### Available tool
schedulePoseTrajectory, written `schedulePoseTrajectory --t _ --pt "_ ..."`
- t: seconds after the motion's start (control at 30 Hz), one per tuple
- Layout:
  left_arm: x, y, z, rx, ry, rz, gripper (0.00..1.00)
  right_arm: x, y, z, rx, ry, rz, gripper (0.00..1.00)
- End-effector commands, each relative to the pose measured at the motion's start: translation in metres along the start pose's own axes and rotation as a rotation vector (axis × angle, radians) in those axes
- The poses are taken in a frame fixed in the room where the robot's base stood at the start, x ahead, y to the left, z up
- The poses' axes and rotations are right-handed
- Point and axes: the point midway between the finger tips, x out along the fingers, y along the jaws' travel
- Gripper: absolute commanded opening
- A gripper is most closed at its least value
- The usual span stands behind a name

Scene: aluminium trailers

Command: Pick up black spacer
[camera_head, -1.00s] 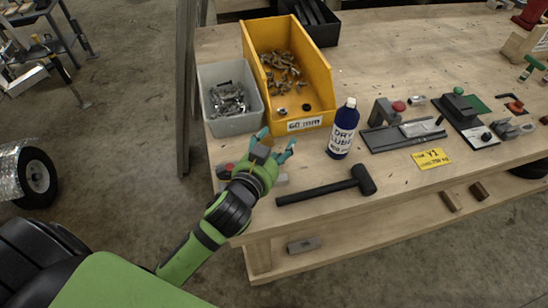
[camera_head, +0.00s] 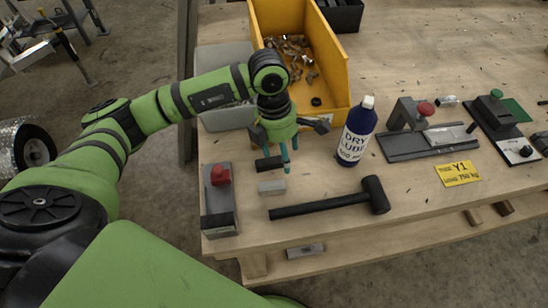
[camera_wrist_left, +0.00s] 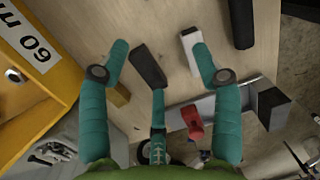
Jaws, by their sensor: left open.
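The black spacer (camera_head: 268,163) is a small dark block lying on the wooden bench, just left of my left gripper's fingertips in the head view. In the left wrist view the black spacer (camera_wrist_left: 147,66) lies between the spread teal fingers, with no finger visibly closed on it. My left gripper (camera_head: 281,158) points down above the bench, open and empty; it also shows in the left wrist view (camera_wrist_left: 160,58). My right gripper is in neither view.
A grey block (camera_head: 272,188) lies close beside the spacer. A yellow bin (camera_head: 338,88) and grey bin (camera_head: 226,118) are behind.

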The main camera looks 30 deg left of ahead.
Motion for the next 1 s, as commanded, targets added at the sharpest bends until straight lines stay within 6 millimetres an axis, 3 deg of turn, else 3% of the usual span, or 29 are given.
schedulePoseTrajectory --t 0.1,0.2,0.53,0.7,0.93,0.97,1.0 --pt "-0.006 0.024 -0.020 -0.021 0.091 0.082 0.65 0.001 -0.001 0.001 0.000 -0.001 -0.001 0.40" --pt "-0.002 0.029 -0.027 -0.028 0.118 0.100 0.65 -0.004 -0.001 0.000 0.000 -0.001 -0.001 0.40" --pt "0.038 0.039 -0.027 -0.029 0.118 0.095 0.65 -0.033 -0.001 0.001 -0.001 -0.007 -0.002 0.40" --pt "0.058 0.041 -0.029 -0.026 0.115 0.097 0.65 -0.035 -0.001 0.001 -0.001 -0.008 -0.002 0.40" --pt "0.061 0.042 -0.029 -0.025 0.113 0.099 0.65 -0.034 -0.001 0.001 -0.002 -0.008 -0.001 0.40" --pt "0.061 0.042 -0.029 -0.025 0.113 0.099 0.61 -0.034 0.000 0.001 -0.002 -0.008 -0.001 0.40" --pt "0.061 0.041 -0.029 -0.025 0.113 0.099 0.45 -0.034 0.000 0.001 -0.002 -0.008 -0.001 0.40"
